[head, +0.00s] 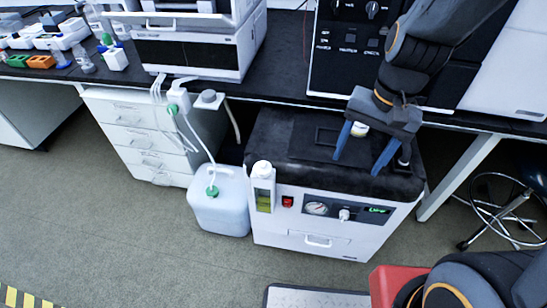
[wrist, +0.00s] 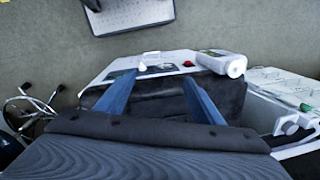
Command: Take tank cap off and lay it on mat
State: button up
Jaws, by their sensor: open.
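A pale translucent tank (head: 222,212) stands on the floor beside the white unit. A green cap (head: 212,190) is on its top, with a white tube rising from it. A small white and yellow round item (head: 360,129) is partly hidden by my gripper; I cannot tell whether it is a cap. My gripper (head: 358,168) is open, its two blue fingers pointing down over the unit's black top, to the right of and apart from the tank. The fingers also show in the wrist view (wrist: 160,82), with nothing visible between them. A pale grey perforated mat or plate (head: 305,299) lies on the floor at the front.
The white unit (head: 322,240) has a gauge and a red switch. A white bottle (head: 262,172) is at its front left corner. A black bench with instruments runs behind. A stool (head: 505,215) stands at right.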

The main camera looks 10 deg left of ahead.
jog(key=w+a+f+m+y+p, duration=0.1)
jog(key=w+a+f+m, duration=0.15)
jog(key=a+m, duration=0.35)
jog(key=w+a+f+m+y+p, duration=0.1)
jog(key=w+a+m+y, duration=0.2)
jog(key=a, duration=0.6)
jog(key=m, duration=0.4)
send_over(266, 164)
jog(key=d, duration=0.2)
notch_tip(266, 164, down, 4)
jog(key=shift+h, duration=0.5)
jog(key=shift+x, duration=2.6)
jog(key=shift+w, duration=0.1)
jog(key=shift+d, duration=0.1)
jog(key=c, duration=1.1)
